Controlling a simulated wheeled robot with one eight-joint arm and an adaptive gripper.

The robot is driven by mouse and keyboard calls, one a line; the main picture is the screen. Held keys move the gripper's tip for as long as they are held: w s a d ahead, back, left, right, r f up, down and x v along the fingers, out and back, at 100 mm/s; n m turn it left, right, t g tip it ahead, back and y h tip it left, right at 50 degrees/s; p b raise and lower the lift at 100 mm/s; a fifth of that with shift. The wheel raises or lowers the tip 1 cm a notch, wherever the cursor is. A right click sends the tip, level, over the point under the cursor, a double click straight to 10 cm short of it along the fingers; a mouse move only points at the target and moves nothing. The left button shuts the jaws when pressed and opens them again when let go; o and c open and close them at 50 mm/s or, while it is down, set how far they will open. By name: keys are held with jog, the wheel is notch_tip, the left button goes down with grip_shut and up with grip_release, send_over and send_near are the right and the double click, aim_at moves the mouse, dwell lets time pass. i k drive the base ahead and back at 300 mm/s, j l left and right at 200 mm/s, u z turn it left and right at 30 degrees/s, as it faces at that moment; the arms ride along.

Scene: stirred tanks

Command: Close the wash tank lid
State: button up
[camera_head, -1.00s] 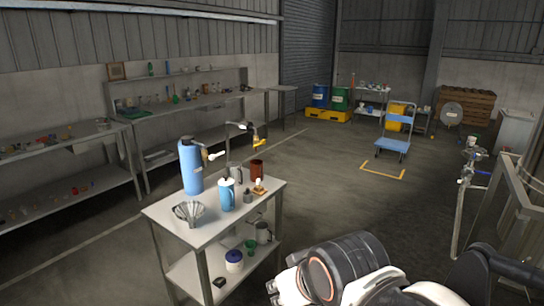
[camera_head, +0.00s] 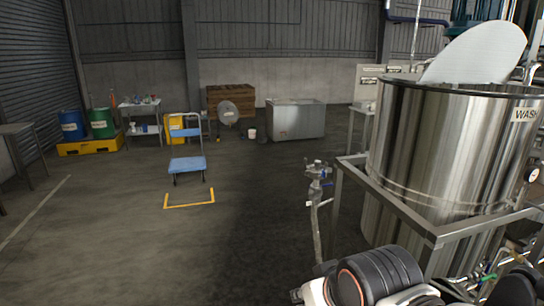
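The wash tank (camera_head: 440,140) is a large shiny steel cylinder at the right, with a label on its side that is partly cut off and reads "WASH". Its round pale lid (camera_head: 482,52) stands raised and tilted above the dark rim, so the tank is open. Part of my arm shows at the bottom, in front of and below the tank. My gripper's fingertips are not clearly visible, and nothing of mine touches the lid.
A metal frame rail (camera_head: 392,202) runs around the tank's near side. A valve pipe (camera_head: 317,190) stands left of it. A blue cart (camera_head: 187,164) stands behind a yellow floor marking. A steel bin (camera_head: 295,120) is at the back. The middle floor is clear.

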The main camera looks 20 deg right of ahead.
aim_at(488, 52)
jog(key=i+z, duration=0.45)
jog(key=i+j+z, duration=0.1)
jog(key=i+z, duration=0.15)
jog(key=z, duration=0.15)
jog(key=i+j+z, duration=0.25)
jog(key=z, duration=0.2)
jog(key=i+j+z, duration=0.55)
jog(key=j+z, duration=0.3)
jog(key=l, duration=0.1)
